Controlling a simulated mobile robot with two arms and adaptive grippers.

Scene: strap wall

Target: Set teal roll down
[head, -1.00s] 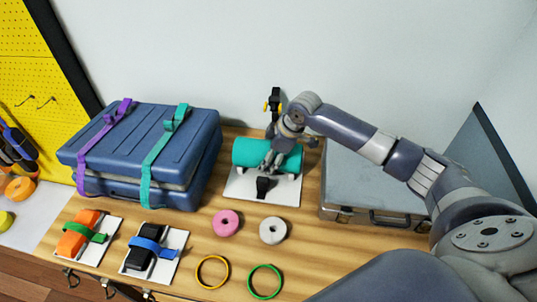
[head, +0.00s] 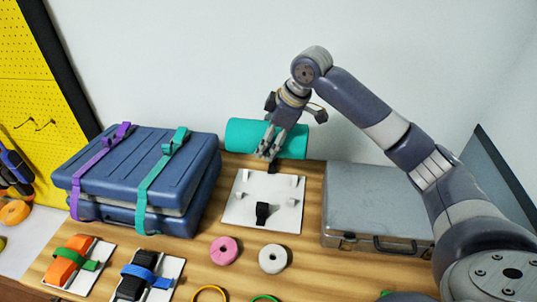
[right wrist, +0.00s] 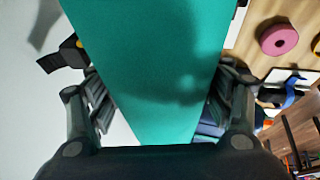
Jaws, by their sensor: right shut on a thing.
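The teal roll (head: 243,134) is a smooth cylinder held lengthwise across the picture, above the back of the white cradle plate (head: 240,206). My right gripper (head: 270,150) is shut on its middle from the front and above. In the right wrist view the roll (right wrist: 145,65) fills the space between the two fingers (right wrist: 160,115). The white plate is empty, with small white supports and a black strap buckle (head: 262,213) at its front. My left gripper is not in view.
A blue case (head: 140,175) with purple and teal straps stands left of the plate. A grey metal case (head: 372,205) stands to the right. Pink (head: 224,251) and white (head: 273,259) rolls lie in front. Bare wood shows between them.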

